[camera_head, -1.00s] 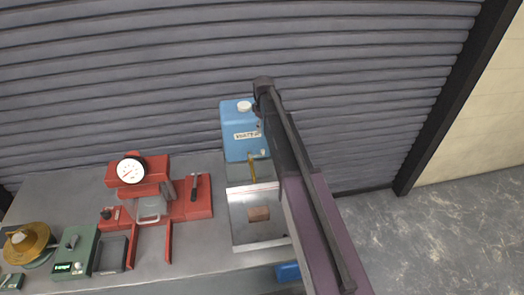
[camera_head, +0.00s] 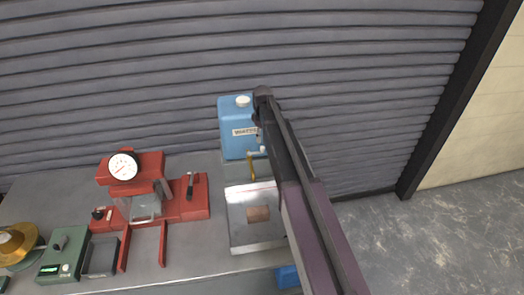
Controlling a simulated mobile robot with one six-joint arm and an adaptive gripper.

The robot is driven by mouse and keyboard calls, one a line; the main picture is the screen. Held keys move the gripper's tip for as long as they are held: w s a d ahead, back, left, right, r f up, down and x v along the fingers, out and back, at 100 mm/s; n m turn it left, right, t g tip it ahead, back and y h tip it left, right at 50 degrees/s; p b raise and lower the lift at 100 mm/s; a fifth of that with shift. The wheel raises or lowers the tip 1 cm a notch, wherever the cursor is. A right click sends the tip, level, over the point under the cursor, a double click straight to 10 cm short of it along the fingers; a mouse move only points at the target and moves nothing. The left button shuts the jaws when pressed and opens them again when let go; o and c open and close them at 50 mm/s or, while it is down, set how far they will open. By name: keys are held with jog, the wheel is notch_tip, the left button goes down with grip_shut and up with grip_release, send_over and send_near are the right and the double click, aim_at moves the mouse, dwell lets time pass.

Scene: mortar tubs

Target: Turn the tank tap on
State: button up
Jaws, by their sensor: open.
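A blue water tank (camera_head: 236,112) with a white cap and a white label stands at the back of the bench, in front of the shutter. A brass-coloured tap pipe (camera_head: 252,168) shows low at its front, with a small pale part beside its top that may be the handle. Whether the tap is on or off cannot be told. My arm runs from the lower right up to the tank's right side and hides that side. I cannot make out my gripper; it seems to be behind the arm, and its distance from the tap is hidden.
A metal tray (camera_head: 241,238) with a brown block (camera_head: 258,213) sits in front of the tap. A red press with a dial gauge (camera_head: 123,166) stands to the left. A green box (camera_head: 62,252) and a brass dish (camera_head: 16,245) are farther left. A corrugated shutter (camera_head: 150,60) closes off the back.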

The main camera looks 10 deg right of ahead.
aim_at(263, 147)
jog(key=shift+f+b, duration=2.65)
jog(key=shift+f, duration=0.35)
grip_shut()
